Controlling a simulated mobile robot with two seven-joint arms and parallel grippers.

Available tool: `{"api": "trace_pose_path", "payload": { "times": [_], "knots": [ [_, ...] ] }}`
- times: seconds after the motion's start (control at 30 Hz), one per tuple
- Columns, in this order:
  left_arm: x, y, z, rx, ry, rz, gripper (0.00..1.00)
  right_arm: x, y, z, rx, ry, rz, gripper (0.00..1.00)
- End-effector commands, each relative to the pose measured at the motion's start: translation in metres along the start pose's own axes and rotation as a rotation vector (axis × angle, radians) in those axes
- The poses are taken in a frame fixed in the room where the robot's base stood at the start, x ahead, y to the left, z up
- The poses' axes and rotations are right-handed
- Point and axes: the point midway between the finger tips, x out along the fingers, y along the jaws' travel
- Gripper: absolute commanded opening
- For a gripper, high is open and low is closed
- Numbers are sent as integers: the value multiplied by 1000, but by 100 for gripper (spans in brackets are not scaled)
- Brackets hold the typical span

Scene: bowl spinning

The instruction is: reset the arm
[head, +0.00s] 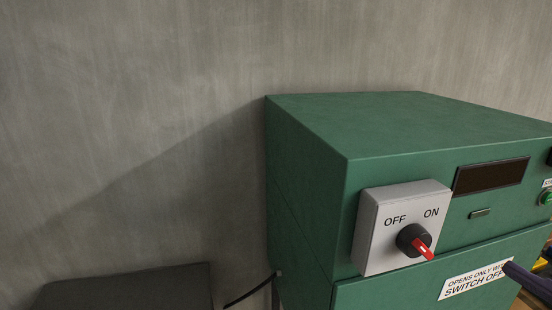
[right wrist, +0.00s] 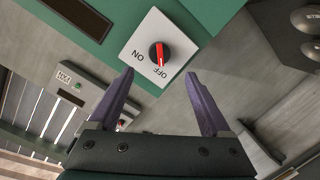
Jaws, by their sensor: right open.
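A grey switch box (head: 384,208) is mounted on the front of a green machine (head: 310,180), with OFF and ON printed at the top. Its black knob (head: 406,236) has a red bar that slants to the lower right in the head view. In the right wrist view the knob (right wrist: 153,54) shows with the bar in line with the OFF label. My right gripper (right wrist: 159,74) is open and empty, with the switch box beyond its spread purple fingers. Part of it shows at the right edge of the head view (head: 528,283), below the knob. My left gripper is not in view.
A label (head: 475,281) reading SWITCH OFF sits on the machine's lower front, partly covered by my finger. A green button (head: 546,198) is at the right edge. A dark flat surface (head: 125,288) lies lower left. A plain grey wall (head: 130,110) stands behind.

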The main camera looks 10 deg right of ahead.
Motion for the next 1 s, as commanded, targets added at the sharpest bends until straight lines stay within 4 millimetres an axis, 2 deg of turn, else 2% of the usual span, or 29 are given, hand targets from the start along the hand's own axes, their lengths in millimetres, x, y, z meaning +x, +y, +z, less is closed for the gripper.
{"api": "trace_pose_path", "payload": {
  "times": [0.13,0.27,0.37,0.6,0.7,0.8,1.0],
  "knots": [
    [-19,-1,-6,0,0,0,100,4,2,-9,69,-121,-29,82],
    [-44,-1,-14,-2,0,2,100,0,-4,-19,182,-333,-92,82],
    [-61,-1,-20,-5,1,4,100,-14,-12,-28,271,-516,-155,82],
    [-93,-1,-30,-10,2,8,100,-72,-34,-60,415,-890,-313,82],
    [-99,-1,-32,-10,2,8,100,-91,-38,-69,437,-985,-355,82],
    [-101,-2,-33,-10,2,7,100,-103,-40,-73,446,-1038,-378,82],
    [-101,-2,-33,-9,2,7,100,-105,-41,-74,448,-1049,-383,82]
  ]
}}
